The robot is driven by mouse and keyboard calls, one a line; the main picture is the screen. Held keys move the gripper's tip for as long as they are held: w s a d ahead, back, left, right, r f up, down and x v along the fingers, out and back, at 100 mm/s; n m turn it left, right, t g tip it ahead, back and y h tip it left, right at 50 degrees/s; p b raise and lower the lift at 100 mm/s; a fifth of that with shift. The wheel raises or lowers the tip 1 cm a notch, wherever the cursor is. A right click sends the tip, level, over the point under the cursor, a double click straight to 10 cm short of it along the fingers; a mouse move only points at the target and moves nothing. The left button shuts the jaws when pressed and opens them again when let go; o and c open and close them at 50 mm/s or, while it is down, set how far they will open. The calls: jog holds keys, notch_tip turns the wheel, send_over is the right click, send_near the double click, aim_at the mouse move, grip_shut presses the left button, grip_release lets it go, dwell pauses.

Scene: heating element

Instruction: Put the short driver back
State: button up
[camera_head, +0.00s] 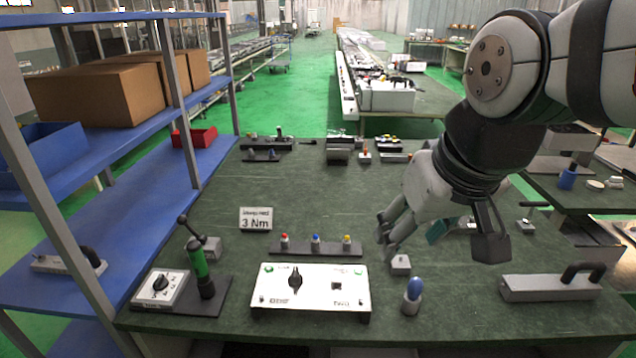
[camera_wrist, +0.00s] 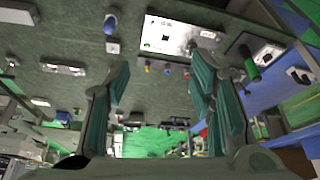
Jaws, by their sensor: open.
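A short tool with a blue handle (camera_head: 414,288) stands upright in a small grey holder (camera_head: 411,306) at the front of the green bench; I take it as the short driver but cannot be sure. It also shows near the top of the wrist view (camera_wrist: 110,22). A green-bodied driver (camera_head: 198,262) stands in a dark base beside a dial box at the front left. My gripper (camera_head: 437,242) is above the bench, behind the blue handle. Its teal-padded fingers (camera_wrist: 160,85) are spread with nothing between them.
A white panel (camera_head: 310,287) with a black knob stands front centre, with a strip of coloured buttons (camera_head: 315,247) behind it. A small grey block (camera_head: 400,263) lies below my gripper. Blue shelving (camera_head: 110,170) borders the left.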

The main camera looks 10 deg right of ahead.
jog(key=shift+t, duration=0.4)
jog(key=shift+s+a+r, duration=0.1)
jog(key=shift+s+a, duration=0.15)
jog(key=shift+s, duration=0.45)
jog(key=shift+s+a+r, duration=0.1)
jog(key=shift+s+a, duration=0.2)
jog(key=shift+s, duration=0.4)
jog(key=shift+s+a+r, duration=0.1)
jog(key=shift+s+a, duration=0.15)
jog(key=shift+s, duration=0.45)
